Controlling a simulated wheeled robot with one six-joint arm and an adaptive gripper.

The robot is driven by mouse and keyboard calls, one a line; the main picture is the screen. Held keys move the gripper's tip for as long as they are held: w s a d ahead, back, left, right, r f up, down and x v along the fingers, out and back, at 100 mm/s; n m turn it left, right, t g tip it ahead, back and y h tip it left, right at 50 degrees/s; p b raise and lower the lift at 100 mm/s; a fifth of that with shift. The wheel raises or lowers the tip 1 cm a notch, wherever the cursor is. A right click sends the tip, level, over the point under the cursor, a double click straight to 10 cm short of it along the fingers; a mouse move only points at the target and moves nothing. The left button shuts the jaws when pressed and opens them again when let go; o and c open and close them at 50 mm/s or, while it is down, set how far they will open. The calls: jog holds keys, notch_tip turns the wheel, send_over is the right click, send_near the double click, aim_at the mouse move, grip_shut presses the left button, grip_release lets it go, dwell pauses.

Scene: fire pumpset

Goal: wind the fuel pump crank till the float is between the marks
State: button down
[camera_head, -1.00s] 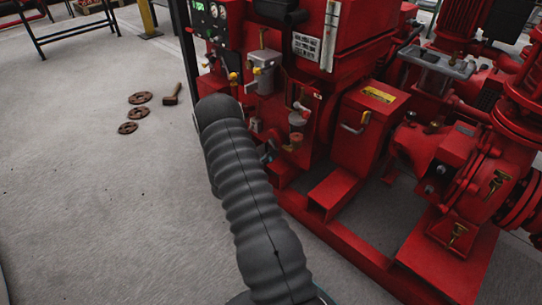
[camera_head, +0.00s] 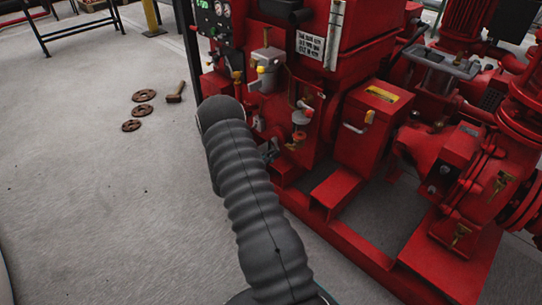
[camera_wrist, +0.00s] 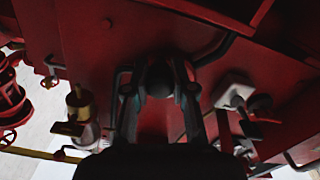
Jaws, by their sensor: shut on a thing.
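In the wrist view my gripper (camera_wrist: 160,74) is shut on the dark round knob (camera_wrist: 160,82) of the crank, with one finger on each side of it. The rest of the crank is hidden or too dark to make out. In the head view my arm covers most of this spot, and only a grey bit of my gripper (camera_head: 268,151) shows beside the red engine. A brass-topped clear cylinder (camera_wrist: 86,118) stands left of my gripper in the wrist view. I cannot make out a float or its marks in either view.
The red pumpset (camera_head: 365,130) fills the right side of the head view, with a red base rail (camera_head: 345,240) along the floor. A pale fitting (camera_wrist: 236,88) lies right of my gripper. Brown handwheels (camera_head: 144,96) and a mallet (camera_head: 176,93) lie on open floor.

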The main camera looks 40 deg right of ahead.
jog(key=c, duration=1)
grip_release()
jog(key=a, duration=0.8)
jog(key=s+a, duration=0.1)
jog(key=a, duration=0.3)
